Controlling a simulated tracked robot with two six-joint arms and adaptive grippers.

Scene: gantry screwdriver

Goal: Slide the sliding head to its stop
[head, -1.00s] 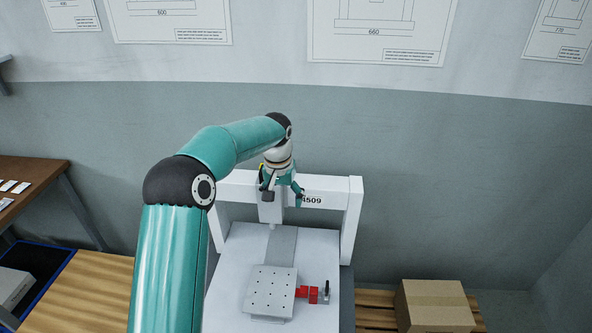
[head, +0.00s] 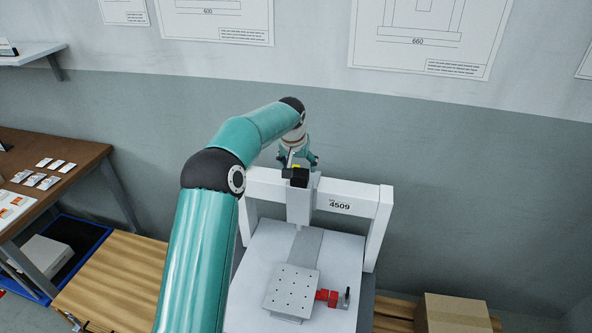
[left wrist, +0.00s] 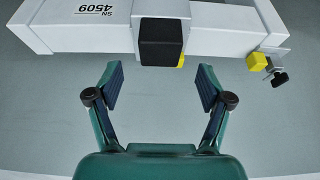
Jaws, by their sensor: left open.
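The white gantry's sliding head (head: 300,205) hangs on the crossbeam, left of the 4509 label, with a black block (head: 296,177) on top. My left gripper (head: 298,160) is open and empty, above and behind the head. In the left wrist view the open fingers (left wrist: 161,80) point toward the black block (left wrist: 161,40), apart from it, with the block lying between their lines. A small yellow piece (left wrist: 181,62) shows beside the block. A yellow stop (left wrist: 258,62) with a dark clamp knob sits near the beam's right end in that view. My right gripper is out of view.
Below the head lies a drilled plate (head: 292,288) with a red clamp (head: 327,297) on the white base. A cardboard box (head: 456,313) stands at the lower right. A brown table (head: 85,190) is at the left.

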